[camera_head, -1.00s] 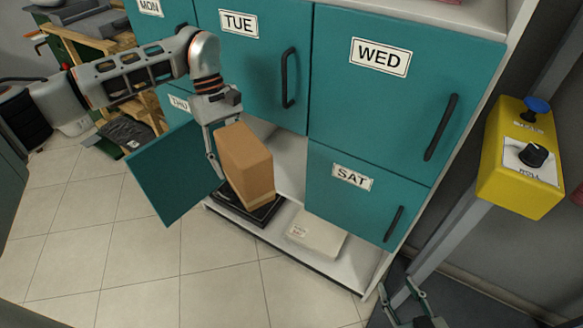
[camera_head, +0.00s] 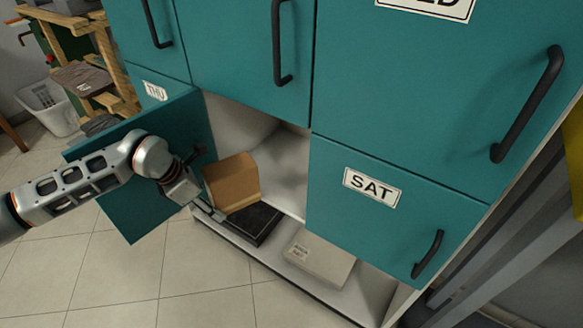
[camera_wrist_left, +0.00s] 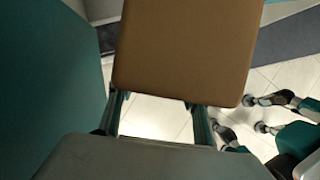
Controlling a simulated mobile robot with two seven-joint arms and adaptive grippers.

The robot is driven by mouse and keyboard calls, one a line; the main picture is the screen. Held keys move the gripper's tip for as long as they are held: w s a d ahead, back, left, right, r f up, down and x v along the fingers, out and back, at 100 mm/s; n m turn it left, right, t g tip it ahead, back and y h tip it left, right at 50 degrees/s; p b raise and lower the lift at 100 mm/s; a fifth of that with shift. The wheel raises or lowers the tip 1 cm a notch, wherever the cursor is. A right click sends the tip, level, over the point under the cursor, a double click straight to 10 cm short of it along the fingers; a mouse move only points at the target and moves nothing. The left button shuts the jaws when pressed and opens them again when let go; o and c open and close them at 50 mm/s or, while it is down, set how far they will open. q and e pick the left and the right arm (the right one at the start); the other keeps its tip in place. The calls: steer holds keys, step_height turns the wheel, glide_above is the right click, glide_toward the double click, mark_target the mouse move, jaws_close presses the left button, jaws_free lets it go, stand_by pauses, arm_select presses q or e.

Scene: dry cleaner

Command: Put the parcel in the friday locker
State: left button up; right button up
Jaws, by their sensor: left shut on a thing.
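The brown box-shaped parcel (camera_head: 230,184) is tilted at the mouth of an open locker (camera_head: 284,172) between the THU and SAT doors. How far in it is, I cannot tell. My left gripper (camera_head: 207,208) is shut on it from the left and below. In the left wrist view the parcel (camera_wrist_left: 185,50) fills the upper middle, beyond my left fingers (camera_wrist_left: 160,115). The open teal door (camera_head: 150,175) stands out to the left of the opening, and its label is not visible. My right gripper is not seen in the head view.
A flat black item (camera_head: 254,223) lies just below the parcel. A flat pale package (camera_head: 318,259) lies on the low shelf below the SAT door (camera_head: 380,205), which is shut. A white basket (camera_head: 50,107) stands at the far left. The tiled floor in front is clear.

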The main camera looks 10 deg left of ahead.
arm_select(q)
steer(key=b, duration=0.3)
glide_toward(273, 187)
steer(key=f, duration=0.3)
steer(key=s+a+f, duration=0.1)
steer(key=shift+f, duration=0.3)
steer(key=shift+w+d+r, duration=0.2)
steer(key=shift+w+d, duration=0.05)
steer(key=shift+d, duration=0.05)
steer(key=w+d, duration=0.1)
steer(key=w+d+b, duration=0.1)
steer(key=shift+w+d+f+b, duration=0.2)
steer(key=shift+d+f+b, duration=0.05)
steer(key=shift+f+b, duration=0.45)
steer(key=shift+f, duration=0.35)
steer(key=shift+a+r, duration=0.1)
steer(key=shift+r, duration=0.15)
steer(key=shift+c, duration=0.8)
steer(key=shift+o, duration=0.2)
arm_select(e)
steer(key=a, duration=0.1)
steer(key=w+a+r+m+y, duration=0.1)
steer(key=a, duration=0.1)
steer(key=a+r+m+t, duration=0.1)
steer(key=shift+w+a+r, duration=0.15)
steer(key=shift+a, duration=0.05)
arm_select(q)
steer(key=o, duration=1.6)
steer(key=shift+f, duration=0.1)
steer(key=shift+c, duration=0.2)
